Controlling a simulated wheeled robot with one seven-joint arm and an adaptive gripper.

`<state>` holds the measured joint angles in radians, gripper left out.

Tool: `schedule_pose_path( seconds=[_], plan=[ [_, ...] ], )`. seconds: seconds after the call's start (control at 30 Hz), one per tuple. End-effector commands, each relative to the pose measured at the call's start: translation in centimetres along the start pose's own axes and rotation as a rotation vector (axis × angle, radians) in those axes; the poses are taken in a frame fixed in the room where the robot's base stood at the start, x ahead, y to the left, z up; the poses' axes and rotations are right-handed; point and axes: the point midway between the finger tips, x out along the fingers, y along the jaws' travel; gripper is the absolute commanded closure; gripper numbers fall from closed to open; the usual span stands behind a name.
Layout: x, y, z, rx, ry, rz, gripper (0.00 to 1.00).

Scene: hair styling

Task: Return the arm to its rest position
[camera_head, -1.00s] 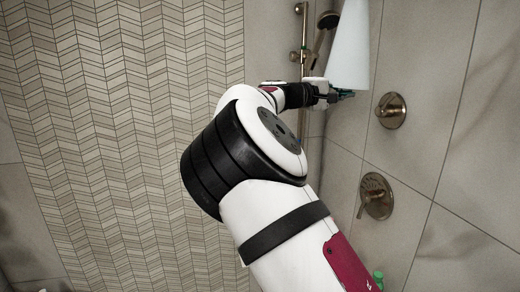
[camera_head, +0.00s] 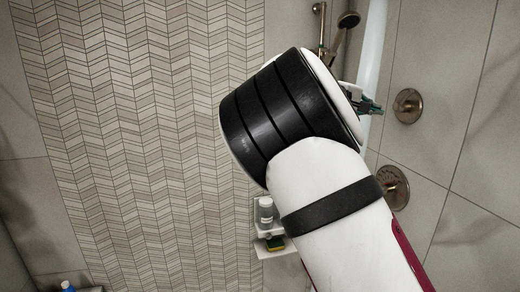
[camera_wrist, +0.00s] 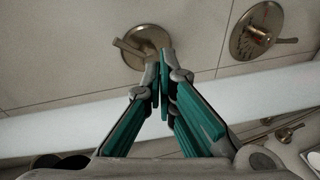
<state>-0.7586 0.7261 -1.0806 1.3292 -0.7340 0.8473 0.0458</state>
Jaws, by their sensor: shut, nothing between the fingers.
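My gripper (camera_head: 371,106) shows at the right in the head view, partly hidden behind my large white and black arm link. Its teal fingers are close together in the wrist view (camera_wrist: 163,68), shut and empty. My arm is bent and raised across the middle and right of the head view. The gripper is near a pale upright band (camera_head: 374,50), which crosses the wrist view as a white strip behind the fingers (camera_wrist: 60,128). I cannot tell what this band is.
Two bronze shower valves are on the tiled wall, the upper one (camera_head: 407,105) and the lower one (camera_head: 393,187). A shower head (camera_head: 348,19) hangs at the top. A small white shelf (camera_head: 267,252) holds a bottle (camera_head: 265,210) and a sponge. The herringbone wall at left is unobstructed.

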Motion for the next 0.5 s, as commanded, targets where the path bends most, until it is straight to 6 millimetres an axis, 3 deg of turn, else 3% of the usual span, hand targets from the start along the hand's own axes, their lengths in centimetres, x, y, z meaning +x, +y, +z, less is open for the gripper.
schedule_pose_path(
  seconds=[0.3,0.5],
  plan=[
    [4.2,-4.7,8.0,0.152,-0.091,-0.324,1.0],
    [3.0,-9.1,13.8,0.291,-0.123,-0.614,1.0]
  ],
)
